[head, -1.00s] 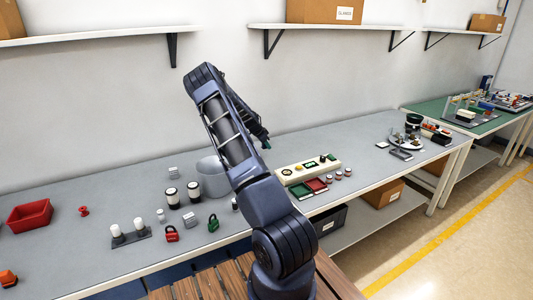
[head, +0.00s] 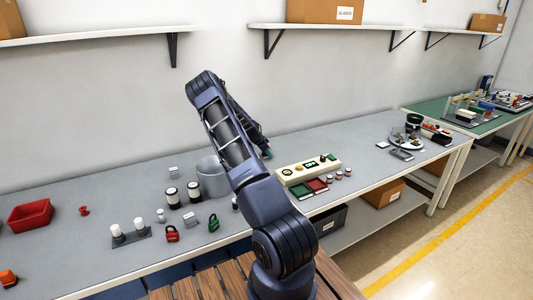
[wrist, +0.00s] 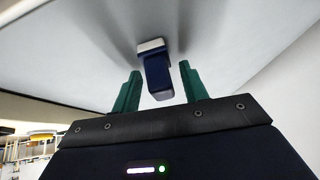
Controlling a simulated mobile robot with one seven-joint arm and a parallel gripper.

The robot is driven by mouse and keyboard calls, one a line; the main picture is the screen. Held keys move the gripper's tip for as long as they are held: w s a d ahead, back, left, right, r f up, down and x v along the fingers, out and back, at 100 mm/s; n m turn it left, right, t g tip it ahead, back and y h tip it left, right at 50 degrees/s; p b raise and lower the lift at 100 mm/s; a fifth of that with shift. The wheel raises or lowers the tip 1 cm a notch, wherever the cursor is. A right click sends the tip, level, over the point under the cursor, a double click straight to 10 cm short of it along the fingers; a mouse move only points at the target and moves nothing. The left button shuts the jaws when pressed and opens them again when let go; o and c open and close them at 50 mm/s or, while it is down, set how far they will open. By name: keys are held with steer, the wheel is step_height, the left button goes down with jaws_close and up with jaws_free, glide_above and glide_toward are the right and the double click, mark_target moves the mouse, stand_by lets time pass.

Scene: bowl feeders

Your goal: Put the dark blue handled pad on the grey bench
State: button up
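The dark blue handled pad (wrist: 158,75) shows in the wrist view, with a dark blue handle and a pale pad end against the grey bench surface (wrist: 225,35). My gripper (wrist: 160,82) has two teal fingers spread apart on either side of the handle, with a visible gap on each side. In the head view my gripper (head: 267,154) is mostly behind my arm, low over the grey bench (head: 100,190), and the pad is hidden there.
A grey round bin (head: 212,178) stands left of my arm. Padlocks (head: 172,234) and white-topped cylinders (head: 172,197) stand at the left front. The bench behind the bin is clear.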

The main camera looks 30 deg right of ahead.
steer(key=shift+r, duration=0.1)
steer(key=v, duration=1.2)
steer(key=s+a+r+n+t+y, duration=0.1)
steer(key=s+a+r+n+y, duration=0.25)
steer(key=s+a+r, duration=0.7)
steer(key=s+a+r+n+t+y, duration=0.1)
steer(key=s+a+r+n+y, duration=0.2)
steer(key=s+a+r+n, duration=0.8)
steer(key=s+a+r, duration=0.1)
steer(key=s, duration=0.8)
steer(key=s+a+r+n+t, duration=0.1)
steer(key=s+a+r+n, duration=0.1)
steer(key=s, duration=0.8)
steer(key=s+a+r+n, duration=0.2)
steer(key=s+a, duration=0.3)
steer(key=s, duration=0.6)
steer(key=shift+r+t, duration=0.4)
steer(key=shift+r, duration=0.5)
